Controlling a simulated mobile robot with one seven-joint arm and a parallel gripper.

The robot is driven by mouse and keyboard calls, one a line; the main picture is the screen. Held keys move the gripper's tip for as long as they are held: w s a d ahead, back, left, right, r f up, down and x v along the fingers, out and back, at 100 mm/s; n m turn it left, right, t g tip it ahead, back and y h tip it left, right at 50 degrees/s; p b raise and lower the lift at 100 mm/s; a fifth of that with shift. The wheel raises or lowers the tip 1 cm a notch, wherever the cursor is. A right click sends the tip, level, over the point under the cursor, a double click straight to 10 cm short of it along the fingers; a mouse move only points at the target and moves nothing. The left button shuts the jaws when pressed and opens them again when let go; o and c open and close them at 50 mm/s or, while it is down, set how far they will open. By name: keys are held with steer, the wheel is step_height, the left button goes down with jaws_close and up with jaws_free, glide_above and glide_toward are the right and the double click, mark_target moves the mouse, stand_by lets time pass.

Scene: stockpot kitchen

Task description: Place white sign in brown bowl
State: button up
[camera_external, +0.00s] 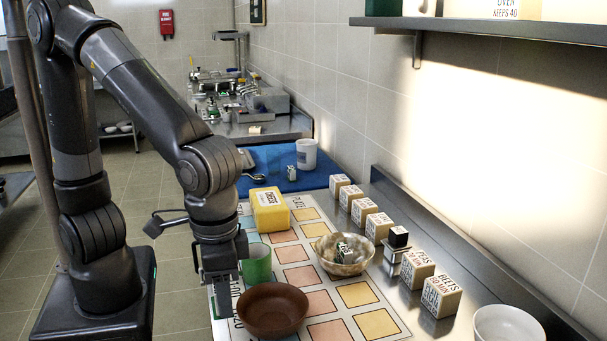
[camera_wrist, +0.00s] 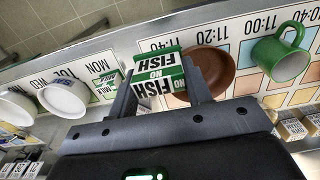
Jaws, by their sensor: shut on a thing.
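My gripper (camera_external: 220,292) is lowered at the left edge of the chart mat, just left of the brown bowl (camera_external: 272,308). In the wrist view my gripper (camera_wrist: 158,80) is shut on a white sign with green bands (camera_wrist: 157,66), printed "NO FISH". The brown bowl (camera_wrist: 217,68) shows in the wrist view just right of the sign, partly behind my right finger. What I see of its inside looks empty.
A green mug (camera_external: 257,264) stands close behind the bowl, with a yellow box (camera_external: 270,210) beyond. A speckled bowl (camera_external: 343,262) holds a small printed object. Several printed cubes (camera_external: 440,295) line the right side. A white bowl (camera_external: 507,325) sits at front right.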

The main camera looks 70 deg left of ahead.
steer(key=shift+s+a+f, duration=0.1)
steer(key=shift+s+a, duration=0.1)
glide_above(276, 323)
step_height(276, 323, down, 7)
steer(key=shift+r, duration=0.1)
steer(key=shift+f, duration=2.05)
steer(key=o, duration=0.5)
steer(key=shift+f, duration=0.15)
steer(key=shift+o, duration=0.9)
